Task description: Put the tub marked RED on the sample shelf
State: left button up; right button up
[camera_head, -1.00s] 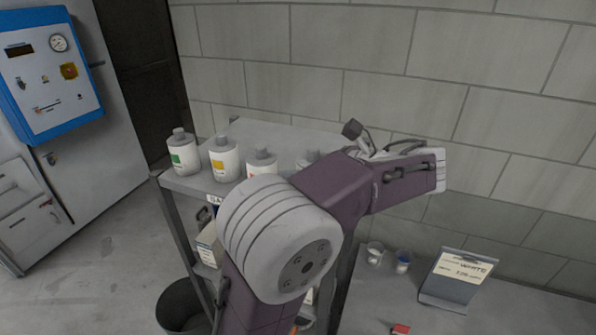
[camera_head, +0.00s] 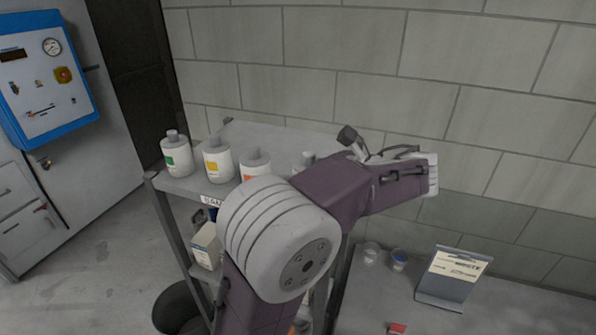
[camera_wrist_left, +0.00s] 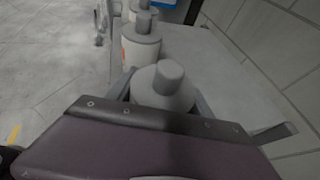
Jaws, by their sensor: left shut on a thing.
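White bottle-shaped tubs with grey caps stand in a row on the shelf unit's top (camera_head: 285,132). Their labels are green (camera_head: 177,157), yellow (camera_head: 217,161) and orange (camera_head: 254,166). A fourth tub (camera_head: 306,160) is mostly hidden behind my left arm in the head view. In the left wrist view this capped tub (camera_wrist_left: 164,88) sits between the fingers of my left gripper (camera_wrist_left: 163,100), shut on it. Its label is hidden, so I cannot read a colour. I cannot tell whether it touches the shelf. My left gripper's fingers are hidden in the head view. My right gripper is not in view.
A partly hidden sign (camera_head: 211,202) is on the shelf front. A box (camera_head: 206,246) sits on a lower shelf, above a dark bin (camera_head: 180,306). On the right bench are two small cups (camera_head: 399,259), a card stand (camera_head: 448,277) and a red item (camera_head: 397,328). A block wall stands behind.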

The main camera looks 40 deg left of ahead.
pick_arm(q)
jog(key=shift+f, duration=0.15)
jog(key=o, duration=1.1)
jog(key=shift+a, duration=0.1)
jog(key=shift+o, duration=0.2)
jog(key=b+v, duration=0.1)
jog(key=v, duration=0.8)
